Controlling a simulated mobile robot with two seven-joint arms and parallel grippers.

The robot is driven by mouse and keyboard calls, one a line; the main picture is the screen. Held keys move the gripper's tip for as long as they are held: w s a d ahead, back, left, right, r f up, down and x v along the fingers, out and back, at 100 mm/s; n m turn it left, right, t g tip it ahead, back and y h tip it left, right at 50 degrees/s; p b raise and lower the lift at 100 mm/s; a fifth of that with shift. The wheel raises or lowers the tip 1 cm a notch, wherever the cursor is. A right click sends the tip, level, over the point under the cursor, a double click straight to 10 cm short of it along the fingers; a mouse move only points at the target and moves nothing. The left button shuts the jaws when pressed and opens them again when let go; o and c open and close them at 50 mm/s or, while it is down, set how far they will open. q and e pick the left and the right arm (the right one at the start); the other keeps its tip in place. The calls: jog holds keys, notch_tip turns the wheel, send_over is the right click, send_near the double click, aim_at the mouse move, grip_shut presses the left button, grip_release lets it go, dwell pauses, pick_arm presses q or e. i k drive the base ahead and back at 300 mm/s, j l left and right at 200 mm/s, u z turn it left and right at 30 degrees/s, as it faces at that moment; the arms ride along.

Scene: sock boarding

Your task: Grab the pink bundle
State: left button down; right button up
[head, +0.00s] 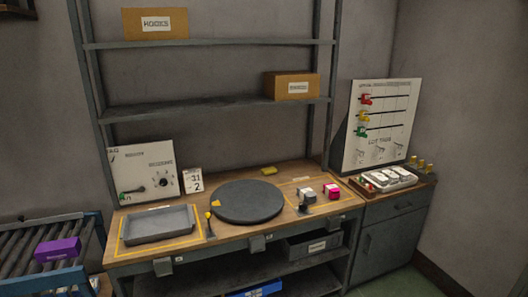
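A small pink bundle (331,191) lies on the right part of the wooden workbench (290,222), inside a yellow outlined area. A pale grey-white bundle (308,195) with some pink on it sits just to its left, with a small gap between them. Neither of my grippers shows in the head view, so I cannot see whether they are open or shut.
A dark round turntable (247,201) fills the bench's middle, with a grey tray (158,225) to its left. A small yellow-topped post (209,225) stands between them. A purple box (57,249) sits on rollers at far left. A side cabinet (390,225) adjoins the bench at right.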

aim_at(331, 190)
jog(key=i+z, duration=0.5)
jog(key=i, duration=0.2)
jog(key=i+j+z, duration=0.2)
jog(key=i+z, duration=0.25)
jog(key=i, duration=0.25)
jog(key=i+l+u, duration=0.2)
jog(key=i, duration=0.25)
jog(key=i+l+u, duration=0.2)
jog(key=i, duration=0.2)
jog(key=i+l+u, duration=0.15)
jog(key=i, duration=0.3)
jog(key=l, duration=0.1)
